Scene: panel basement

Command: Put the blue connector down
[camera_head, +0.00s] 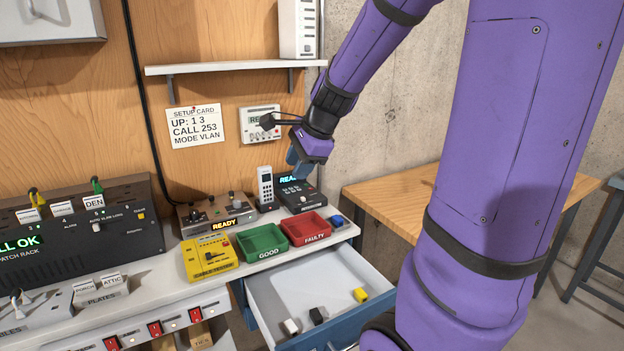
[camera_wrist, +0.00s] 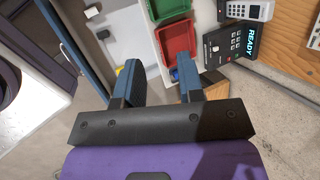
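The blue connector (camera_head: 336,220) lies on the bench's front right corner, just right of the red tray labelled FAULTY (camera_head: 310,229). In the wrist view a small part of the blue connector (camera_wrist: 174,74) shows past the fingers, beside the red tray; the rest is hidden. My gripper (camera_head: 297,160) is up in the air above the back right of the bench, apart from the connector. In the wrist view its two blue fingers (camera_wrist: 160,80) stand wide apart with nothing held between them.
A green tray labelled GOOD (camera_head: 262,242) stands left of the red one. Below, an open drawer (camera_head: 345,270) holds a white, a black and a yellow connector (camera_head: 360,295). A handset (camera_head: 265,188) and a dark READY box (camera_head: 300,195) stand behind. A wooden table (camera_head: 400,195) is at right.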

